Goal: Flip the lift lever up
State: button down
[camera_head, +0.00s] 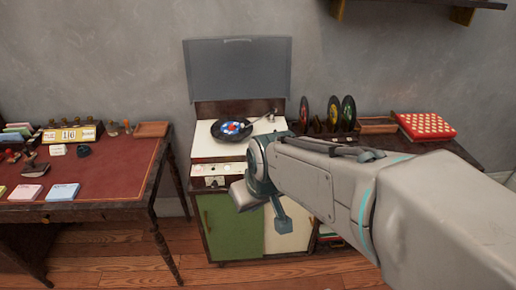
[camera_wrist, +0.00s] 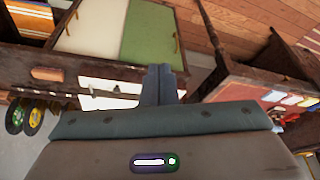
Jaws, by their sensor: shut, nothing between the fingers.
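The record player (camera_head: 205,144) sits on top of a cabinet, with its clear lid raised. A black record with a blue and red label (camera_head: 232,129) lies on it, and a thin tonearm (camera_head: 262,118) is at its right. I cannot make out the lift lever; it is too small or hidden behind my arm. My gripper (camera_wrist: 160,71) is shut and empty in the wrist view. Its fingers overlap the cabinet front there, and I cannot tell how far off they are. In the head view my arm covers the right part of the player.
The cabinet has a green door (camera_head: 228,228) and a cream door. A desk with a red top (camera_head: 100,170) stands at the left, with a gap of floor between. Upright records (camera_head: 348,112) and a red patterned box (camera_head: 427,126) are at the right. A shelf hangs above.

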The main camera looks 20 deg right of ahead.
jog(key=w+d+f+n+t+b, duration=0.2)
jog(key=w+f+n+t+b, duration=0.15)
jog(key=w+f, duration=0.6)
jog(key=w+d+f+n+t+h+b, duration=0.9)
jog(key=w+d+f+n+b, duration=0.1)
jog(key=n, duration=0.3)
jog(key=shift+w+d+f+t+h+b, duration=0.2)
jog(key=shift+d+t+h+b, duration=0.15)
jog(key=shift+d+b, duration=0.35)
jog(key=shift+d, duration=0.15)
jog(key=x, duration=1)
jog(key=shift+f, duration=0.1)
jog(key=shift+a, duration=0.2)
